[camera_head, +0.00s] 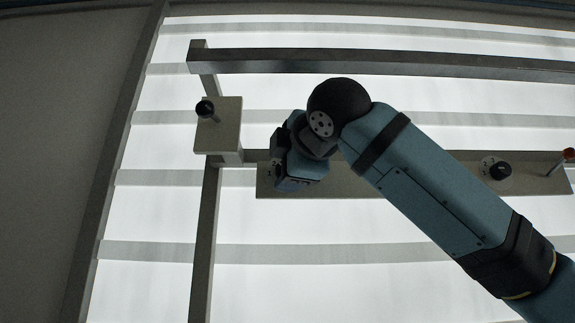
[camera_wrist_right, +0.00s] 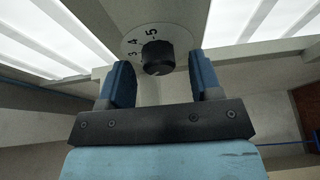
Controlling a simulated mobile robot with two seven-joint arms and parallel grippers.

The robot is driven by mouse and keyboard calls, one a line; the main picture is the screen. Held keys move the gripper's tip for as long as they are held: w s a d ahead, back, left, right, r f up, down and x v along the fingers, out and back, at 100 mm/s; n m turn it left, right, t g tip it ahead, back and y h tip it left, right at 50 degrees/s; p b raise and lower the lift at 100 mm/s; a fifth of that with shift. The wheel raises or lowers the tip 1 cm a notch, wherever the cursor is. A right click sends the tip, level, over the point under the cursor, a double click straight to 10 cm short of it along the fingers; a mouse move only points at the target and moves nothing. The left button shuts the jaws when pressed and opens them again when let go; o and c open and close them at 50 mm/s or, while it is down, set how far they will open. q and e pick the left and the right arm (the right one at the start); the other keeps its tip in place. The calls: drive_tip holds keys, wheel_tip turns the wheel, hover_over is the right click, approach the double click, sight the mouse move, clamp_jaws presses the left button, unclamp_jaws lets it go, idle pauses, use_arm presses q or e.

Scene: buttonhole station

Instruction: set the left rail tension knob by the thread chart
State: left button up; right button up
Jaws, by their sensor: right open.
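A black round knob (camera_wrist_right: 157,58) sits on a pale dial (camera_wrist_right: 135,42) in the right wrist view. The numbers 3, 4 and 5 show on the dial's upper left; the knob's pointer setting is not clear to me. My right gripper (camera_wrist_right: 160,68) is open, with one blue finger on each side of the knob and visible gaps between. In the head view, my right gripper (camera_head: 285,178) is at the left end of the grey rail plate (camera_head: 345,187), and the wrist hides the knob there. My left gripper is in neither view. No thread chart shows.
A second black knob (camera_head: 500,171) on a pale dial and a red-topped lever (camera_head: 568,155) are at the plate's right. A box (camera_head: 228,125) with a black ball handle (camera_head: 205,109) stands left of my wrist. A dark bar (camera_head: 390,64) runs across the top.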

drive_tip(key=b+v, duration=0.4)
drive_tip(key=v, duration=0.9)
drive_tip(key=shift+s+d, duration=0.15)
drive_tip(key=shift+s, duration=0.25)
